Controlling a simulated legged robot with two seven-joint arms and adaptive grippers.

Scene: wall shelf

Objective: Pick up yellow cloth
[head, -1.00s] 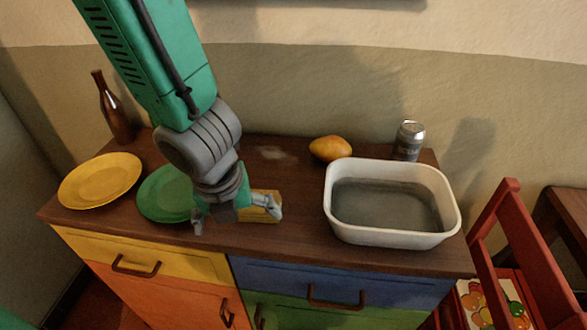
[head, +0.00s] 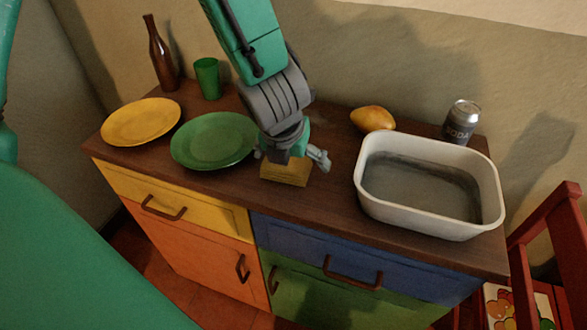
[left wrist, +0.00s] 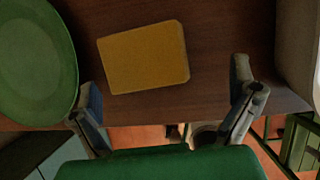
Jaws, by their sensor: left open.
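The yellow cloth (head: 286,171) is a folded, block-like rectangle lying flat on the wooden cabinet top, between the green plate and the white basin. My left gripper (head: 291,161) is above it in the head view and hides part of its far side. In the left wrist view the whole cloth (left wrist: 144,57) shows, apart from both fingers and ahead of the gap between them. The left gripper (left wrist: 168,98) is open and empty, its fingers spread wider than the cloth. My right gripper does not show.
A green plate (head: 214,141) lies left of the cloth, a yellow plate (head: 141,122) further left. A white basin (head: 430,220) stands right. A bottle (head: 161,58), green cup (head: 207,78), yellow fruit (head: 373,119) and soda can (head: 461,123) stand behind. A red chair (head: 545,220) is at right.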

